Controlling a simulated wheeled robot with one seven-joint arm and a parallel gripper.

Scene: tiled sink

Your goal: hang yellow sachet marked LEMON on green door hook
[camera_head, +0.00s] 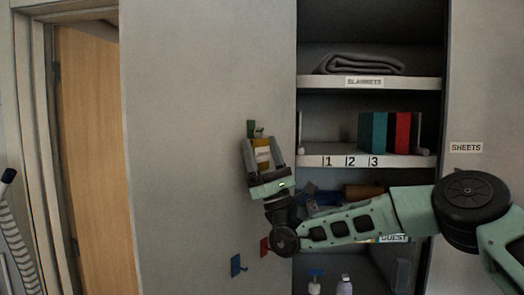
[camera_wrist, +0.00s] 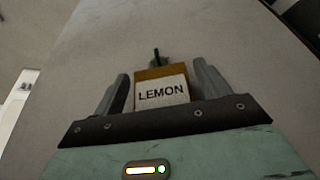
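The yellow sachet (camera_head: 262,155) marked LEMON is upright in front of the grey door, just below the green hook (camera_head: 251,128). In the wrist view the sachet (camera_wrist: 161,92) shows its white label, and the green hook (camera_wrist: 156,60) with a dark tip shows at its top edge. The sachet seems to hang there, but its loop is not clear. My gripper (camera_head: 262,152) is open around the sachet. In the wrist view a small gap shows between the sachet and each finger of my gripper (camera_wrist: 162,88).
A blue hook (camera_head: 236,265) and a red hook (camera_head: 265,247) are lower on the door (camera_head: 190,140). An open cupboard to the right holds a folded blanket (camera_head: 360,64), coloured books (camera_head: 390,132) and bottles (camera_head: 344,285). A wooden door (camera_head: 92,160) is at left.

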